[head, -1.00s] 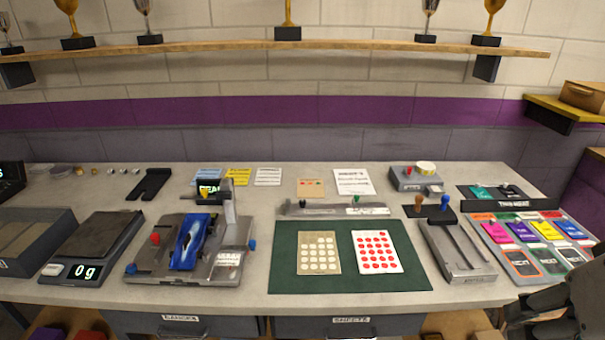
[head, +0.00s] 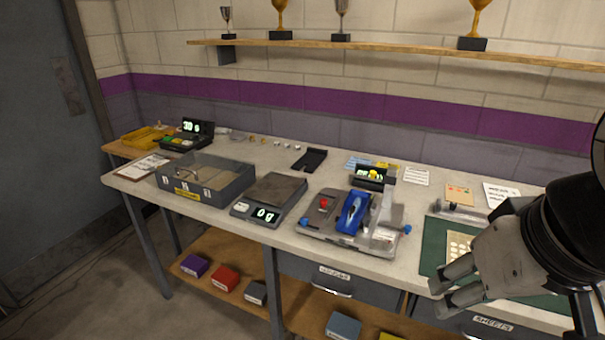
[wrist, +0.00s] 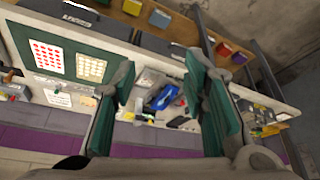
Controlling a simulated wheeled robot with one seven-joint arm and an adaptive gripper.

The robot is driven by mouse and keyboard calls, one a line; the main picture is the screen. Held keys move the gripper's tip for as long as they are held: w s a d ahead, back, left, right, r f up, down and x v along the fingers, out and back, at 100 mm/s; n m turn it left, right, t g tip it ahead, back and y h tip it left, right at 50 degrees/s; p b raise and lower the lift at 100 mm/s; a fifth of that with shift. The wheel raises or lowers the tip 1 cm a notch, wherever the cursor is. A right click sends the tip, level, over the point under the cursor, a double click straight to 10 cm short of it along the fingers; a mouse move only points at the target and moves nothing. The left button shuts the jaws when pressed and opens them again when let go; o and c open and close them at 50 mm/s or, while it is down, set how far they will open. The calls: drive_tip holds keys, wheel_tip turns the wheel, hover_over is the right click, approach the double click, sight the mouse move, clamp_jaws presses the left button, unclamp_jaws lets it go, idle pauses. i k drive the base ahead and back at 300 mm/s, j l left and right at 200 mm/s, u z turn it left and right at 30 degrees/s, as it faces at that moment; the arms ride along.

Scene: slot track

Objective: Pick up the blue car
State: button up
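The blue car (head: 353,213) sits in a grey metal fixture (head: 320,225) on the workbench, right of the scale, in the head view. In the wrist view the blue car (wrist: 163,97) shows small between my fingers, some distance beyond them. My gripper (head: 447,292) is at the right of the head view, in front of the green mat and apart from the car. In the wrist view my gripper (wrist: 160,95) has its two green-padded fingers spread wide with nothing between them but the far bench.
A scale (head: 270,198) reading 0 g and a grey bin (head: 243,187) stand left of the fixture. A green mat (head: 433,245) lies right of it. A small display (head: 368,182) stands behind the car. Trophies stand on a wall shelf (head: 420,55). Floor at left is open.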

sight(355, 207)
drive_tip(key=i+j, duration=0.15)
drive_tip(key=i, duration=0.35)
drive_tip(key=i+j+z, duration=0.1)
drive_tip(key=i, duration=0.35)
